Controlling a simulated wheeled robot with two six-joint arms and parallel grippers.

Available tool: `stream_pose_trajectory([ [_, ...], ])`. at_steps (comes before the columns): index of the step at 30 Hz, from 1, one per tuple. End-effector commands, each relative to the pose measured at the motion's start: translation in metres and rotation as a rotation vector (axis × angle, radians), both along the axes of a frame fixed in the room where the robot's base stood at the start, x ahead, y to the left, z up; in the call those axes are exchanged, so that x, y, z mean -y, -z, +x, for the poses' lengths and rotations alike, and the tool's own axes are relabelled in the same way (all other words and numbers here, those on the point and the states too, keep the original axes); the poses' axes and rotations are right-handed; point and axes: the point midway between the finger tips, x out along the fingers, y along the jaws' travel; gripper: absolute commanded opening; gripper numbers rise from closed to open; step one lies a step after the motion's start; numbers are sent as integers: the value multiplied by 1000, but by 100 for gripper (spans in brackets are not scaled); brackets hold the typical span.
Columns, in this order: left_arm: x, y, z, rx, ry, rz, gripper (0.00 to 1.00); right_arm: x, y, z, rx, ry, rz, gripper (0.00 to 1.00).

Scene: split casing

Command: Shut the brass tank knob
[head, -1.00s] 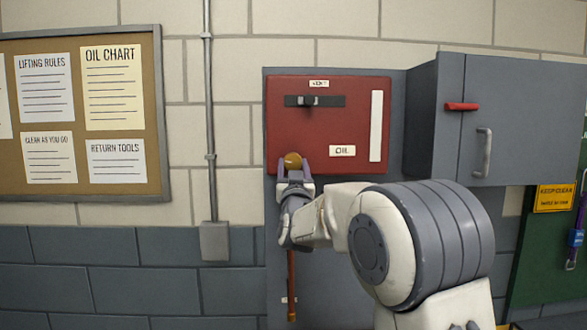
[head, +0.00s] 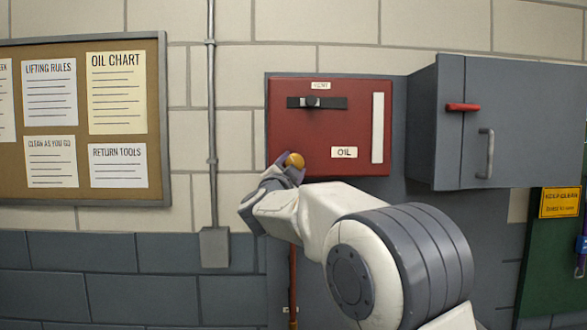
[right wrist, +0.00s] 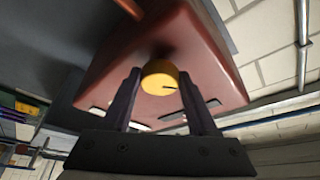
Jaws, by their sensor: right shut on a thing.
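The brass tank knob (head: 294,160) is a round yellow piece at the lower left of the red oil tank (head: 330,125). My right gripper (head: 287,168) is shut on the knob, with its wrist angled to the lower left. In the right wrist view the knob (right wrist: 161,78) sits between the two dark fingers (right wrist: 162,100), and a dark line shows on its face. The red tank fills the area behind it there. My left gripper is in neither view.
A black slider (head: 312,102) and a white strip (head: 377,127) are on the tank front. A thin pipe (head: 212,120) and a notice board (head: 160,190) are on the wall at the left.

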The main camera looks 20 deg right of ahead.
Motion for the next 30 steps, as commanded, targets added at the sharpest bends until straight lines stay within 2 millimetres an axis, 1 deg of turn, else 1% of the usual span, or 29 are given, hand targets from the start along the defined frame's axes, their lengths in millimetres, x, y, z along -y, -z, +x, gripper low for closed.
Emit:
stream_pose_trajectory([
  [9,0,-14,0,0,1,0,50,-2,-5,1,80,-2,281,4],
  [15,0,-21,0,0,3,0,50,-2,-5,1,122,0,422,4],
  [22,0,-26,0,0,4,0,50,-2,-5,1,154,0,533,4],
  [30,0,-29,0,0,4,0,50,-2,-5,1,170,0,589,4],
])
